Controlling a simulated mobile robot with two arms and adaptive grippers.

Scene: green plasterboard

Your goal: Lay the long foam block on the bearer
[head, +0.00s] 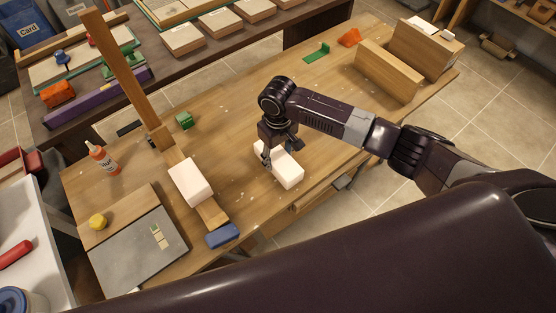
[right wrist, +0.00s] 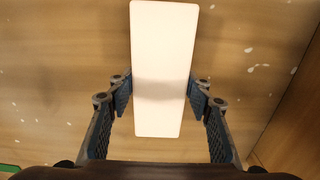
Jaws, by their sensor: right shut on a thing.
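The long white foam block (head: 287,173) is between the fingers of my right gripper (head: 281,153), over the middle of the wooden bench. In the right wrist view the block (right wrist: 163,55) runs lengthwise between the two fingers (right wrist: 160,98), which press on its long sides. I cannot tell whether it touches the bench. A wooden strip (head: 210,212), which looks like the bearer, lies to the left of the gripper. A shorter, thicker white block (head: 190,182) rests on it. My left gripper is out of view.
Upright boards (head: 388,70) stand at the bench's far right.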

